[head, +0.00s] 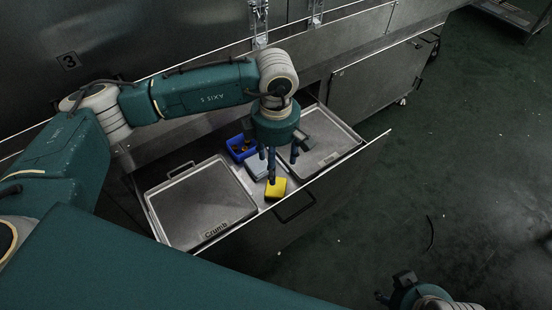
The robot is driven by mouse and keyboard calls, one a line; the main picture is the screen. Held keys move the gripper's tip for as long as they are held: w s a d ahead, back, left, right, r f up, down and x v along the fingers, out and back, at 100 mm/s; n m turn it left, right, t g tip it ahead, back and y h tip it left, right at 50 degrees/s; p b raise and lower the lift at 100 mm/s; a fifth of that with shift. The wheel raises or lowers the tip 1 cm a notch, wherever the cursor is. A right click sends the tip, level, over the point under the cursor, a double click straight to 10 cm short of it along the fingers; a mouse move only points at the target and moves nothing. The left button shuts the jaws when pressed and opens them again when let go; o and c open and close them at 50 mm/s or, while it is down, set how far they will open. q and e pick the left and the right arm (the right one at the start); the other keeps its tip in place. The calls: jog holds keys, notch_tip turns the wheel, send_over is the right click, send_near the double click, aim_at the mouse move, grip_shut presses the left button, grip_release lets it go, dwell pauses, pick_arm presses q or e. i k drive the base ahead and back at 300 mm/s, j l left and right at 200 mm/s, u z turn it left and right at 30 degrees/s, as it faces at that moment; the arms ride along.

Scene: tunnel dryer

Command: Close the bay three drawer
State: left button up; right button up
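The bay three drawer (345,166) stands pulled out from the steel cabinet, below a wall plate marked 3 (69,61). Its front panel faces the lower right and carries a dark bar handle (294,208). My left gripper (283,170) hangs over the drawer with its fingers pointing down and apart, behind the handle in the picture. It holds nothing I can see. One fingertip overlaps a yellow block (276,188) in the drawer; I cannot tell whether they touch. My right gripper (391,289) is at the bottom edge, over the floor, its dark fingers apart and empty.
In the drawer are a lidded tray marked Crumb (203,203), a second grey tray (320,145) and a blue bin (241,147) with small items. A wheeled steel cabinet (380,83) stands to the right. The green floor (465,170) at right is mostly clear.

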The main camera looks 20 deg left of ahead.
aim_at(242, 250)
jog(key=k+j, duration=0.8)
jog(key=j, duration=0.1)
